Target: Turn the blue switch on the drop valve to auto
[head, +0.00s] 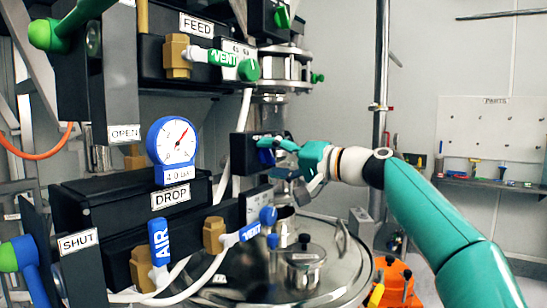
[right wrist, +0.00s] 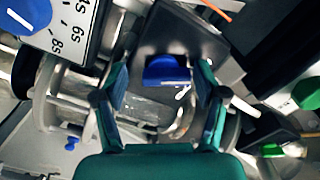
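The blue switch (head: 265,156) sits on the face of a small black box (head: 242,153) beside the DROP valve. In the head view my right gripper (head: 277,146) is right at it and partly covers it. In the right wrist view the blue switch (right wrist: 167,70) with a white mark lies between the two spread fingers of my right gripper (right wrist: 161,88). Gaps show on both sides, so the fingers are not closed on it. The switch's position labels cannot be read. The DROP label (head: 171,198) is on the black valve body. My left gripper is not in view.
A blue gauge (head: 172,141) stands above the DROP label. Blue AIR (head: 160,240) and VENT (head: 252,229) handles and white hoses are below. A timer dial (right wrist: 28,18) is close by in the wrist view. A steel vessel lid (head: 335,255) lies beneath; an orange stool (head: 397,278) is right.

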